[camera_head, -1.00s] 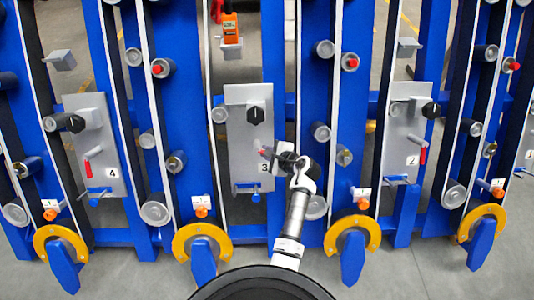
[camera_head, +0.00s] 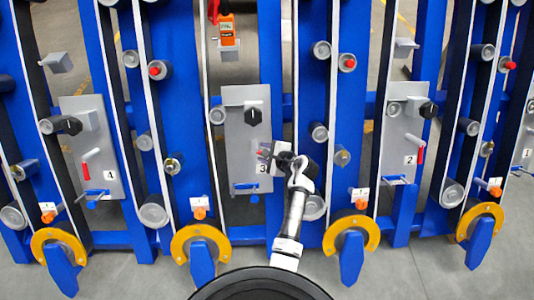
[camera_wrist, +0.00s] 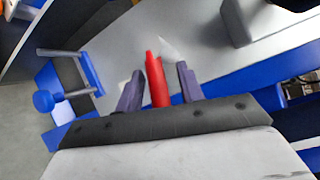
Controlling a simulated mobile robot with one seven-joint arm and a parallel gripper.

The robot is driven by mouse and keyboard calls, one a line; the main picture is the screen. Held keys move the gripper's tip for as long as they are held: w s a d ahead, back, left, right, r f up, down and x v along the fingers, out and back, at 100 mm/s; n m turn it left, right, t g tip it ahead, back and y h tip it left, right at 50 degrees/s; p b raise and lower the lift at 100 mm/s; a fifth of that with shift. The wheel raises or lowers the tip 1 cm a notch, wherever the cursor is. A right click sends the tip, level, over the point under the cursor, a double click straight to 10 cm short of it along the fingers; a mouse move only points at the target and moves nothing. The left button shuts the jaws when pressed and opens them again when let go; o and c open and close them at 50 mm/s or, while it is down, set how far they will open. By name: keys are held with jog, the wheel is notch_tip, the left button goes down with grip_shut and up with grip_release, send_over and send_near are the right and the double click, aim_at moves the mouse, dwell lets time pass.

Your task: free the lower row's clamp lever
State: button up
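The clamp lever with a red grip (camera_head: 262,153) is on the grey plate (camera_head: 236,133) marked 3, mostly hidden behind my gripper in the head view. In the wrist view the red grip (camera_wrist: 156,80) stands between my two dark fingers. My gripper (camera_wrist: 159,86) is open around it, with a narrow gap visible on each side. In the head view my gripper (camera_head: 276,157) is at the plate's right edge. A blue clamp with a rod (camera_head: 245,187) sits at the plate's foot; it also shows at left in the wrist view (camera_wrist: 62,88).
A black hex knob (camera_head: 253,116) is higher on the plate. Blue uprights, belts and rollers stand close on both sides. Yellow half-rings (camera_head: 202,233) line the bottom. Grey floor is open in front.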

jog(key=b+v, duration=0.1)
jog(key=v, duration=1.3)
jog(key=shift+w, duration=0.1)
